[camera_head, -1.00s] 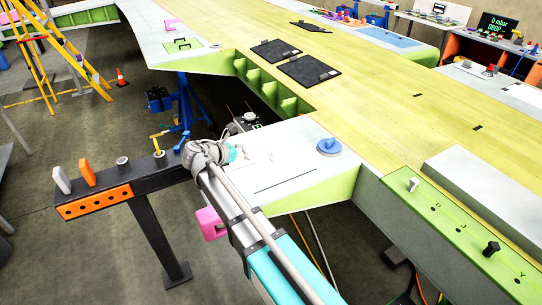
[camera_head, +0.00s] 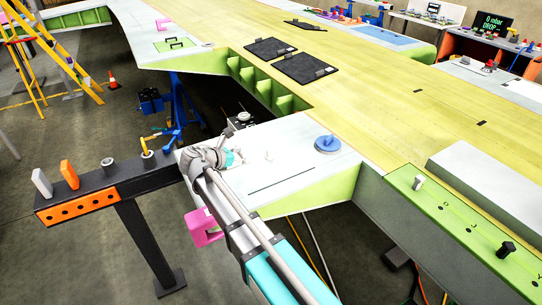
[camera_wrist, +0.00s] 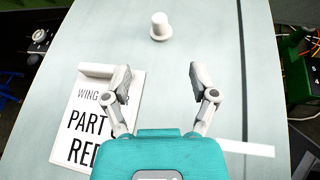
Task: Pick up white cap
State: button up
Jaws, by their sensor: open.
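The white cap (camera_wrist: 160,26), a short cylinder with a wider flange, stands on the pale wing surface at the top centre of the wrist view. In the head view it is a small white shape (camera_head: 268,156) just right of my arm's end. My gripper (camera_wrist: 160,74) is open and empty. Its two fingers are spread apart, below the cap in the wrist view, with bare surface between them and it. In the head view my gripper is mostly hidden behind my wrist; only a teal part shows.
A white lettered plate (camera_wrist: 100,110) lies under the left finger. A blue round cap (camera_head: 327,145) sits right of the white cap. A pink clamp (camera_head: 203,228) hangs on the wing edge. A black rail with an orange block (camera_head: 78,207) stands at left.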

jog(key=shift+a, duration=0.2)
jog(key=shift+f, duration=0.1)
jog(key=shift+w+d+f, duration=0.1)
jog(key=shift+w+d, duration=0.05)
jog(key=shift+d, duration=0.05)
jog(key=b, duration=0.3)
send_near(270, 149)
jog(key=shift+f+x, duration=0.2)
jog(key=shift+x, duration=1.05)
jog(key=shift+f+x, duration=0.25)
jog(key=shift+x, duration=1)
jog(key=shift+b+x, duration=1.2)
jog(key=shift+x, duration=1.25)
jog(key=c, duration=0.9)
